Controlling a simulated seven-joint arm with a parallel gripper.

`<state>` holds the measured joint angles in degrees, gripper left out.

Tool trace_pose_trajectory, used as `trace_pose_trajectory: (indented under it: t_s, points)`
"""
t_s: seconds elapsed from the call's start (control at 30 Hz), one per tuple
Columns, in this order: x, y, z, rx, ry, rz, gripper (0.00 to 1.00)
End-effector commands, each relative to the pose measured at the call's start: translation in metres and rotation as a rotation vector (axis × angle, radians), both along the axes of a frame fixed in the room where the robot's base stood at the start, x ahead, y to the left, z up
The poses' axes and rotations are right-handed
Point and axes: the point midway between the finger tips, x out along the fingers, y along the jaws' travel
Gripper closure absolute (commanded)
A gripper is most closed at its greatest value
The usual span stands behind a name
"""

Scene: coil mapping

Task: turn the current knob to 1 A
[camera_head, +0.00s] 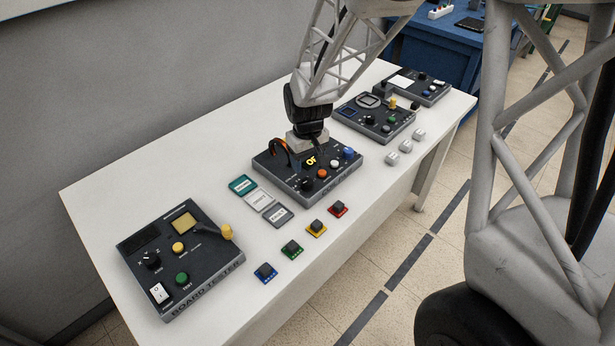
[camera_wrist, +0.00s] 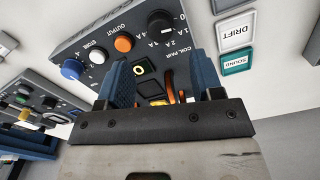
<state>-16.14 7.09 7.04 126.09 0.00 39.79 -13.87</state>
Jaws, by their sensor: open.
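The coil-pair box (camera_head: 291,180) is a dark panel in the middle of the white table. Its black current knob (camera_head: 307,185) sits at the near-left corner. In the wrist view this knob (camera_wrist: 160,23) is at the top, with 0 and ampere marks around it. I cannot tell surely which mark its pointer meets. My gripper (camera_head: 308,142) is over the back part of the box, pointing down. In the wrist view its blue fingers (camera_wrist: 163,78) are apart, with nothing held between them. The knob is clear of the fingers, beyond their tips.
Orange cables (camera_head: 277,147) arch at the box's back. A board tester (camera_head: 205,265) stands near left; a second instrument (camera_head: 375,118) stands behind. Label tiles (camera_head: 260,200) lie close by.

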Motion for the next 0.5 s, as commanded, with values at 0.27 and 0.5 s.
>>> trace_pose_trajectory:
  t_s: [0.27,0.5]
  points:
    - [0.000,0.000,-0.001,0.000,0.000,0.000,0.40]
    - [0.000,0.000,-0.011,-0.001,0.001,0.000,0.40]
